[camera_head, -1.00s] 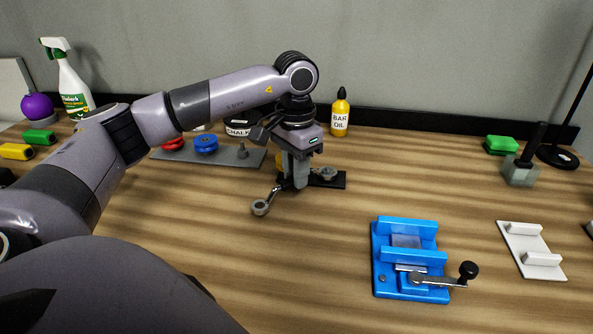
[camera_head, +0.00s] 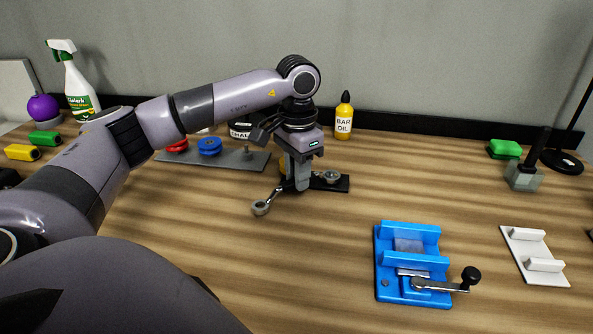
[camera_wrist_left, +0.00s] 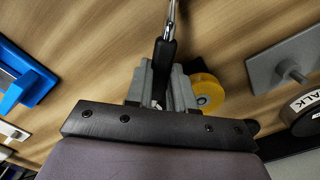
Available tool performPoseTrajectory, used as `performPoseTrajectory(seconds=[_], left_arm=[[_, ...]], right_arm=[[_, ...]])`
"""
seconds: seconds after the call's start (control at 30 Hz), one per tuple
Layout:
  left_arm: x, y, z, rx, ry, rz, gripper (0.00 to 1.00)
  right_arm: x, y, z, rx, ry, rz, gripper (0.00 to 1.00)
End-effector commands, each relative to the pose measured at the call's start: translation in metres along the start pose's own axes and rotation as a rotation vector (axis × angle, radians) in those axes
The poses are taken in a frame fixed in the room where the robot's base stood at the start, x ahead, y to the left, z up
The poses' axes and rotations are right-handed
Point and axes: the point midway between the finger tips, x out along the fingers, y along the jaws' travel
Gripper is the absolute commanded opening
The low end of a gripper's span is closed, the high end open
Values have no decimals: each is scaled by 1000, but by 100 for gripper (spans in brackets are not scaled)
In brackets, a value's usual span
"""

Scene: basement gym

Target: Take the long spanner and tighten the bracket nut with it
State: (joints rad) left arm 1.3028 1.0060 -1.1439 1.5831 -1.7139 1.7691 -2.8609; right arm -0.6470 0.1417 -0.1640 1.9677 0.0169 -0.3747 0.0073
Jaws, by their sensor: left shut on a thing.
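My left gripper (camera_head: 297,184) is shut on the long spanner (camera_head: 261,208), low over the table's middle. The spanner's grey ring end points to the front left in the head view. In the left wrist view its black handle (camera_wrist_left: 164,64) lies between the fingers (camera_wrist_left: 160,95), with the silver shaft running off the top edge. A black plate with a grey round part (camera_head: 331,177) lies just right of the fingers, partly hidden by them. I cannot tell whether this is the bracket with its nut. My right gripper is not in view.
A blue vise with a crank (camera_head: 413,262) stands front right, near a white holder (camera_head: 535,256). Behind the gripper are a grey plate with discs (camera_head: 232,161), a chalk tub (camera_head: 240,131) and a bar oil bottle (camera_head: 343,118). The front middle of the table is clear.

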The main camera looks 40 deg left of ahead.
Motion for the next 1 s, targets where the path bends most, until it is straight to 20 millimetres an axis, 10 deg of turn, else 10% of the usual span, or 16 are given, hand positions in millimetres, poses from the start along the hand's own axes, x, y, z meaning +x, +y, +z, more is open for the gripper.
performPoseTrajectory(seconds=[1.0], left_arm=[[-39, 0, 0, 1, 1, 1, 0]], right_arm=[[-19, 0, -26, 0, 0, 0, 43]])
